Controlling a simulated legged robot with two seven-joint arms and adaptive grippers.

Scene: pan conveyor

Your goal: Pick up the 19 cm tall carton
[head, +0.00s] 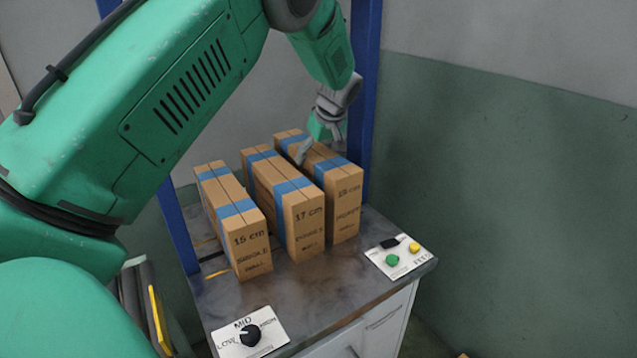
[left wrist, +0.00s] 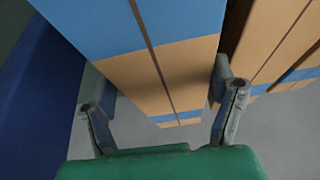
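The 19 cm carton (head: 345,200) is brown with blue tape, upright at the right end of a row of three. Its printed label is small but seems to read 19 cm. My left gripper (head: 314,146) is over its rear top part, one finger on the side facing the middle carton. The other finger is hidden in the head view. In the left wrist view, the spread fingers of the gripper (left wrist: 163,105) straddle the carton (left wrist: 170,72); firm contact cannot be made out. My right gripper is not in view.
A blue post (head: 365,90) rises behind.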

